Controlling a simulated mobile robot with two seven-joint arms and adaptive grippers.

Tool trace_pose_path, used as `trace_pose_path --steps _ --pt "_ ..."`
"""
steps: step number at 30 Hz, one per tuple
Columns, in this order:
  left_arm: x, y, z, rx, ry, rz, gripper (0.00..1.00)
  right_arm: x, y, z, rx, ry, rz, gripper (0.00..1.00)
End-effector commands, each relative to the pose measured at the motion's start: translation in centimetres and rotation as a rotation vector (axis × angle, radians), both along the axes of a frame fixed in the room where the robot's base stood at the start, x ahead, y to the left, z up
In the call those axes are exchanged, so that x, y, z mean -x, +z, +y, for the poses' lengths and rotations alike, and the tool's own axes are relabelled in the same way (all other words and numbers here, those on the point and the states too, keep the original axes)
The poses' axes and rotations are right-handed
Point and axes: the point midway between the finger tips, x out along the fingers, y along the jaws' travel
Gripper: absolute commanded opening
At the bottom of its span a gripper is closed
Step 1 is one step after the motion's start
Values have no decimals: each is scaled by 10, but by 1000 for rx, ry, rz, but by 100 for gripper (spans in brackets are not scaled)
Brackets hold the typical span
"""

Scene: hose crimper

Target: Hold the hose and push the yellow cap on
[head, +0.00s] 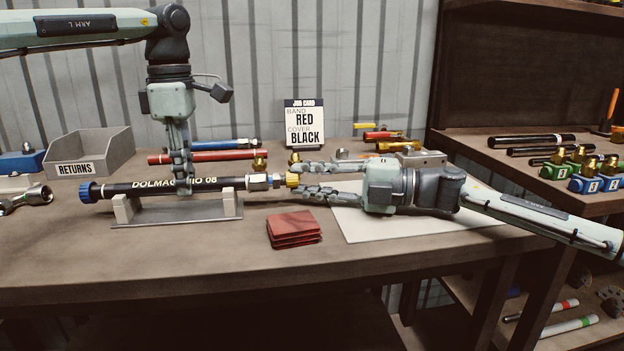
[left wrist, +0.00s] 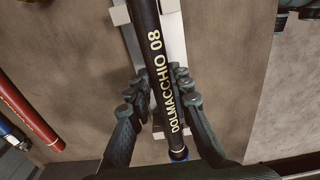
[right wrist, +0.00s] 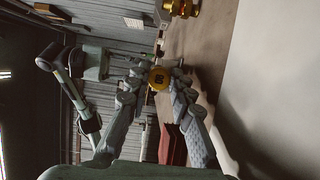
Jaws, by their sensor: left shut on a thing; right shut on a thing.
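The black hose (head: 140,187), lettered DOLMACCHIO 08, lies level on a grey two-post stand (head: 175,215). A blue cap (head: 86,192) is on its left end, and a metal fitting (head: 258,182) is on its right end. My left gripper (head: 180,178) comes down from above and is shut on the hose between the posts. The left wrist view shows its fingers on both sides of the hose (left wrist: 160,75). My right gripper (head: 298,181) is shut on the yellow cap (head: 292,180), which lines up with the fitting's end. I cannot tell how far the cap is on.
Red cloths (head: 294,229) lie in front of the right gripper. A white sheet (head: 400,226) lies under the right arm. A job card (head: 304,124) reading RED and BLACK stands behind. A grey RETURNS bin (head: 110,150) stands at the left. Red and blue hoses lie behind the stand.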

Motion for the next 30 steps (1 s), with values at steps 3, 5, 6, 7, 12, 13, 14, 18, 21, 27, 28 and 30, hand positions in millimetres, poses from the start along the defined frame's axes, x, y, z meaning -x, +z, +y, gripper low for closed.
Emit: trace_pose_path --steps 3,5,6,7,12,13,14,18,21,27,28,30 --pt "0 0 -1 1 -2 0 0 1 0 5 -1 3 1 0" --pt "0 0 -1 2 -2 0 0 1 0 6 -1 4 1 0" --pt "0 0 -1 2 -3 0 0 2 0 7 -1 4 1 0" --pt "0 0 -2 2 -3 0 0 2 0 8 -1 4 1 0" --pt "0 0 -2 3 -4 0 0 3 1 12 -2 6 0 0" --pt "0 0 -2 3 -4 0 0 3 1 13 -2 6 0 0" --pt "0 0 -2 3 -5 0 0 3 1 13 -2 6 0 0" --pt "0 0 -3 4 -4 0 0 3 1 13 -2 6 0 37" --pt "0 0 -2 3 -4 0 0 2 0 12 -1 4 1 46" --pt "0 0 -2 3 -2 0 0 2 0 11 -1 2 1 46" --pt "0 0 -1 3 -2 0 0 2 0 11 -1 2 1 46" --pt "0 0 -1 3 -2 0 0 2 0 9 -1 1 1 46"
